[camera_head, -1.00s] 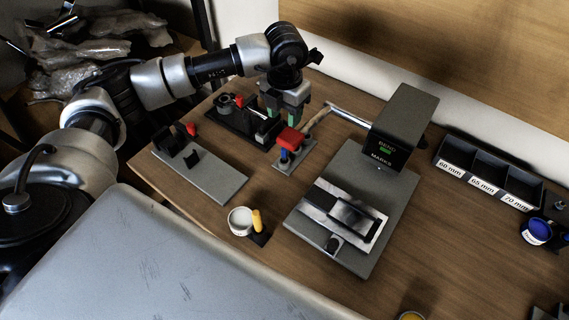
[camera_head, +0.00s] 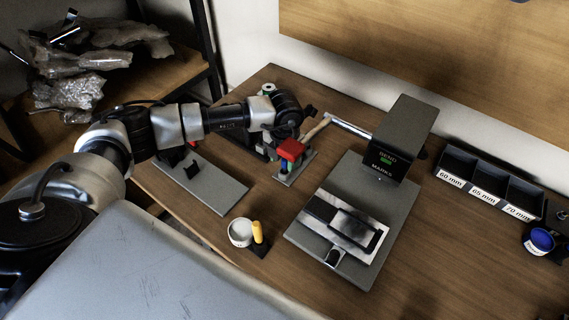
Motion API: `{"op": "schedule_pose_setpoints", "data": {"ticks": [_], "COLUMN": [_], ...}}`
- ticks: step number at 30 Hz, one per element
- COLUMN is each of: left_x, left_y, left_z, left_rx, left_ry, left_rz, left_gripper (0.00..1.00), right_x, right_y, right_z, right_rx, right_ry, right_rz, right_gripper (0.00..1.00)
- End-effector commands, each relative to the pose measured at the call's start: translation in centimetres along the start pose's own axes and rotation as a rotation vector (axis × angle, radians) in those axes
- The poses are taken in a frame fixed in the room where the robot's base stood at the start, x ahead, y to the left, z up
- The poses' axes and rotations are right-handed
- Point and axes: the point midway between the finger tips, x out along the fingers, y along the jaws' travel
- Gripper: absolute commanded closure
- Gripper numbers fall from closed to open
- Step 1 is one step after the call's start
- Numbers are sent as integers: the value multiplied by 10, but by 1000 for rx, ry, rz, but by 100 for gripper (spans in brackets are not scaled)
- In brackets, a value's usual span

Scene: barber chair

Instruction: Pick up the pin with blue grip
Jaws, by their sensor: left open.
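A small blue upright piece (camera_head: 283,164), which looks like the blue grip, shows just below a red block (camera_head: 291,149) on a small grey plate (camera_head: 299,170). The pin itself is too small to make out. My right gripper is not in view.
A grey press (camera_head: 402,135) with a lever stands on a base plate right of the fixture. A long grey plate (camera_head: 215,188), a white cup (camera_head: 240,232) and a yellow-handled piece (camera_head: 257,233) lie nearer. A labelled bin (camera_head: 487,182) is at right.

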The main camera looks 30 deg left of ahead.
Motion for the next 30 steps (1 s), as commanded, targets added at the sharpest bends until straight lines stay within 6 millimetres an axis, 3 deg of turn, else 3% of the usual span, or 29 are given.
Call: {"op": "schedule_pose_setpoints", "data": {"ticks": [10,19,30], "left_x": [10,10,6], "left_y": [0,0,0], "left_z": [0,0,0], "left_rx": [1,0,0], "left_ry": [-1,-1,-2], "left_rz": [0,0,0], "left_gripper": [56,100,100], "right_x": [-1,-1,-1], "right_y": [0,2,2], "right_z": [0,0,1], "right_rx": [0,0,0], "right_ry": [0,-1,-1], "right_rz": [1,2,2], "right_gripper": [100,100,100]}}
